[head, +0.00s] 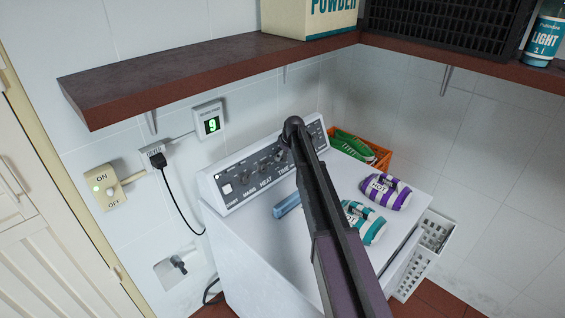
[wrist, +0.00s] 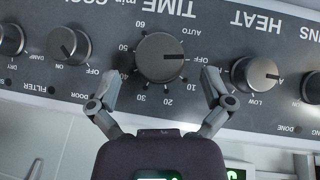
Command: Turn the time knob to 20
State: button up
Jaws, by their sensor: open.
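The time knob (wrist: 160,57) is a round dark grey knob on the dryer's control panel, upside down in the wrist view. The 20 mark (wrist: 167,101) lies below the knob. My gripper (wrist: 162,76) is open, with one finger on each side of the knob's lower part. I see no clear contact with the knob.
The heat knob (wrist: 254,75) is close to the right finger, and another knob (wrist: 69,45) is at the left. A dark shelf (head: 200,75) overhangs the panel.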

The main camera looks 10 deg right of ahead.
jog(key=shift+b+x, duration=1.05)
jog(key=shift+x, duration=0.45)
jog(key=c, duration=1)
